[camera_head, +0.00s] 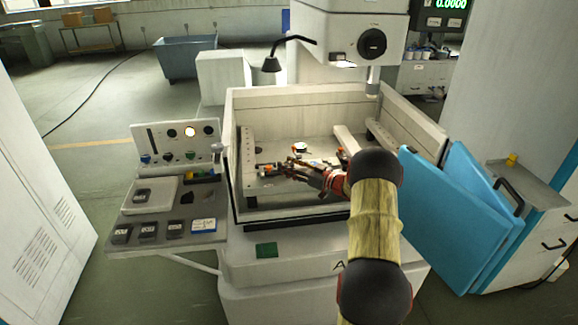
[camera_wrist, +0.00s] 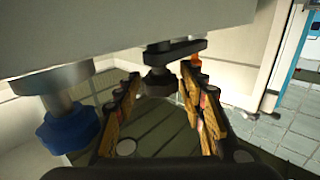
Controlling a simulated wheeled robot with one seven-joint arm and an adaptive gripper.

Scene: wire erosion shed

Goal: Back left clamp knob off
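The machine's work tank (camera_head: 300,98) holds several small dark clamps with orange parts, including one at the left (camera_head: 265,170) and one at the right (camera_head: 342,155). My gripper (camera_head: 290,170) is low inside the tank, close to the left clamp; the head view is too small to show contact. In the wrist view my gripper (camera_wrist: 160,85) is open, its two yellow-and-black fingers apart. A dark knob-like part (camera_wrist: 158,80) with a flat dark bar (camera_wrist: 178,50) shows between and beyond the fingertips. I cannot tell whether the fingers touch it. Which clamp this is cannot be told.
In the wrist view a grey block (camera_wrist: 110,30) fills the top, and a blue knob (camera_wrist: 70,128) sits beside my left finger. The machine head (camera_head: 350,30) hangs above the tank. A control panel (camera_head: 175,145) stands left, blue doors (camera_head: 460,210) right.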

